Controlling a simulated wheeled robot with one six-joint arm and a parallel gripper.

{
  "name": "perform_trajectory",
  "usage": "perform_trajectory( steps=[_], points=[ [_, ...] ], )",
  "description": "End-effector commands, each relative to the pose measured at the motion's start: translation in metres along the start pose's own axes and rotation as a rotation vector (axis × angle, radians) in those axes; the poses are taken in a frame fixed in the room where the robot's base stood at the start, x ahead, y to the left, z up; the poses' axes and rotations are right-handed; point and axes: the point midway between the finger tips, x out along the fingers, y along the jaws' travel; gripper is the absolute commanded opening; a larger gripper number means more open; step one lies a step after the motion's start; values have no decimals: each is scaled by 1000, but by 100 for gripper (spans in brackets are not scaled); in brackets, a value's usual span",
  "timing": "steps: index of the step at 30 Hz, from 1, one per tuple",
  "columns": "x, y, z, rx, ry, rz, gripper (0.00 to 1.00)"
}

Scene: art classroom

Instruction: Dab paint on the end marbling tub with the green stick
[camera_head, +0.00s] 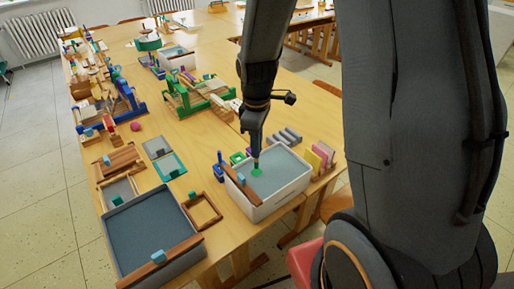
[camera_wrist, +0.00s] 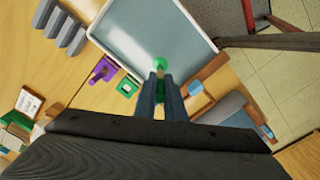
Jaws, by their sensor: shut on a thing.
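My gripper (camera_head: 256,151) is shut on the green stick (camera_wrist: 160,70) and points down over a white-walled marbling tub (camera_head: 276,209) with a grey-blue surface. The tub also fills the top of the wrist view (camera_wrist: 185,30). A round bright green patch (camera_head: 257,173) shows at the stick's lower end, over the tub's surface near its left side. I cannot tell whether it is the stick's tip or paint, or whether the tip touches the surface. A larger dark grey tub (camera_head: 150,226) stands at the table's near left end, apart from my gripper.
A wooden bar lies along the white tub's left rim (camera_head: 243,187). An empty wooden frame (camera_head: 203,211) lies between the tubs. Grey blocks (camera_head: 287,136) and coloured upright pieces (camera_head: 320,157) stand behind and right. Looms (camera_head: 193,94) and tools crowd the table farther back.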

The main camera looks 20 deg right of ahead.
Motion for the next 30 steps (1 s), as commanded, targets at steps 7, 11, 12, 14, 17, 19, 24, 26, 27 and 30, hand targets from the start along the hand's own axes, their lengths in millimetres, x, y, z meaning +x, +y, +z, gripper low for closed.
perform_trajectory(
  steps=[7,11,12,14,17,19,24,26,27,30],
  points=[
    [-20,-1,0,0,0,0,0],
    [-30,0,0,0,0,0,0],
    [-33,0,0,0,0,1,0],
    [-37,0,0,0,1,1,0],
    [-44,0,0,0,1,1,0],
    [-49,0,0,0,0,0,0],
    [-61,-1,0,0,0,0,0],
    [-66,-1,0,0,0,0,0],
    [-69,-1,0,0,0,0,0],
    [-75,0,0,0,0,0,0]
  ],
)
